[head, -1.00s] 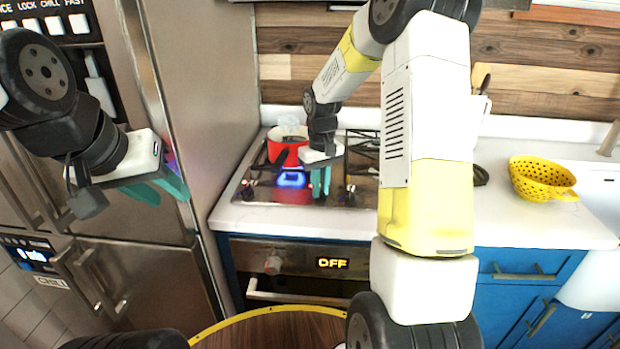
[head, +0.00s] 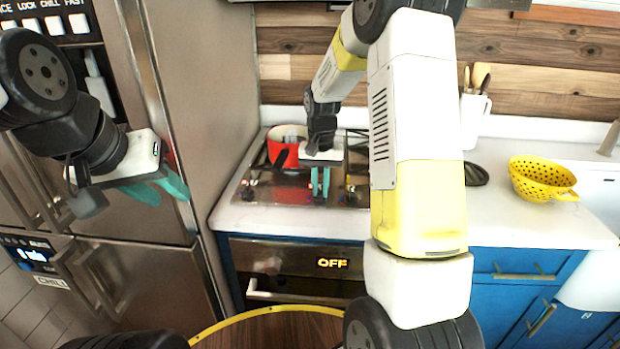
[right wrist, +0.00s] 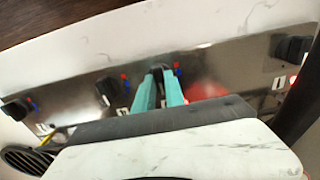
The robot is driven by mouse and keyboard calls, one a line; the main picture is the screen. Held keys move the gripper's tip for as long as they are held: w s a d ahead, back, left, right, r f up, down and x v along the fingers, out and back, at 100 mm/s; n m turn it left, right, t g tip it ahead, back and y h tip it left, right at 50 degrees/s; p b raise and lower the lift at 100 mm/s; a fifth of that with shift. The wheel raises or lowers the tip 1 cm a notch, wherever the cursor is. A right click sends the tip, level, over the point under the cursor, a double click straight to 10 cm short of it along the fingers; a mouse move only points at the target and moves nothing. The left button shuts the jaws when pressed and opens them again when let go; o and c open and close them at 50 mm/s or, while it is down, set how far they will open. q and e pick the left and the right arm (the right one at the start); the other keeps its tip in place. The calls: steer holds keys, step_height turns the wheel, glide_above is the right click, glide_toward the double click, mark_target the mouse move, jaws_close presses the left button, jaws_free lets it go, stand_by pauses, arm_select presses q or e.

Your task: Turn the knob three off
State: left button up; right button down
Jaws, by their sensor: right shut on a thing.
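The steel cooktop (head: 300,188) has a row of dark knobs along its front edge. My right gripper (head: 320,183) points down at this row, its teal fingers closed around one knob (right wrist: 158,72); I cannot tell its number. The fingers largely hide this knob. In the right wrist view, one knob (right wrist: 108,90) sits close beside the gripper (right wrist: 158,92), with another knob (right wrist: 15,110) at far left and one (right wrist: 292,48) at right. No blue flame shows under the red pot (head: 285,148). My left gripper (head: 162,190) is open and empty before the fridge.
The fridge (head: 135,265) stands left of the counter. An oven front with an "OFF" display (head: 332,263) is below the cooktop. My right arm hides the cooktop's right side.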

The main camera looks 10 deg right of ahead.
mark_target(320, 190)
stand_by(0.4)
steer(key=c, duration=1.4)
jaws_free()
steer(key=shift+r, duration=0.1)
step_height(320, 190, up, 7)
steer(key=shift+r, duration=0.35)
